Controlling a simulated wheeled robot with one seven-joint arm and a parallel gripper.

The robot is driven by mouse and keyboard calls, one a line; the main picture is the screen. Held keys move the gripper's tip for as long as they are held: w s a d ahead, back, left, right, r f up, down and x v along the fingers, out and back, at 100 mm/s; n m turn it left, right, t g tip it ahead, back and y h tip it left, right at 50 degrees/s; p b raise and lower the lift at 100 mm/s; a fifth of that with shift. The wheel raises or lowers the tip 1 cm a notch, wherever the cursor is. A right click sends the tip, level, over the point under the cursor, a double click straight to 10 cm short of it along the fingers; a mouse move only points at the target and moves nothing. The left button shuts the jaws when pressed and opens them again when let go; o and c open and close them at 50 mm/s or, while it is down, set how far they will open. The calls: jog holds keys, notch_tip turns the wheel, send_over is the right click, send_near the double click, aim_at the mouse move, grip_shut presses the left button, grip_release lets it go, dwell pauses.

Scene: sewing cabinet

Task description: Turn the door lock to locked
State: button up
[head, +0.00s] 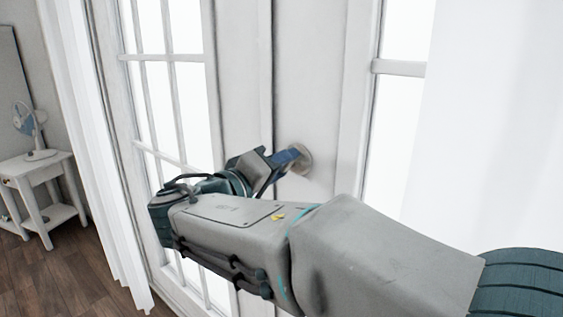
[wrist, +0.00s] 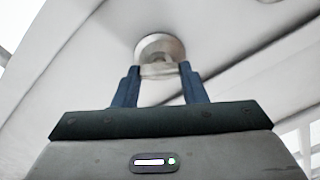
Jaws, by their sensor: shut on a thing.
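The door lock is a round metal fitting (head: 301,158) on the white door (head: 308,70). In the wrist view the round plate of the lock (wrist: 160,46) shows beyond the fingers, with a pale turn piece (wrist: 160,70) standing out from it. My gripper (head: 291,157) has its blue fingertips at the lock; it also shows in the wrist view (wrist: 160,75). The fingers are shut on the turn piece, one on each side. Part of the turn piece is hidden by the fingers, and I cannot tell its exact angle.
Glass panes (head: 175,90) sit in the white door on the left. White curtains hang on the left (head: 85,120) and the right (head: 490,130). A white side table (head: 40,180) with a fan (head: 27,120) stands at far left. The wooden floor (head: 75,270) there is clear.

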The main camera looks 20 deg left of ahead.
jog(key=shift+n+p, duration=1.55)
jog(key=shift+n, duration=1.65)
jog(key=shift+f, duration=0.15)
jog(key=o, duration=1)
jog(key=shift+a, duration=0.1)
jog(key=v, duration=1.3)
jog(key=shift+s+p, duration=0.3)
jog(key=shift+s, duration=0.1)
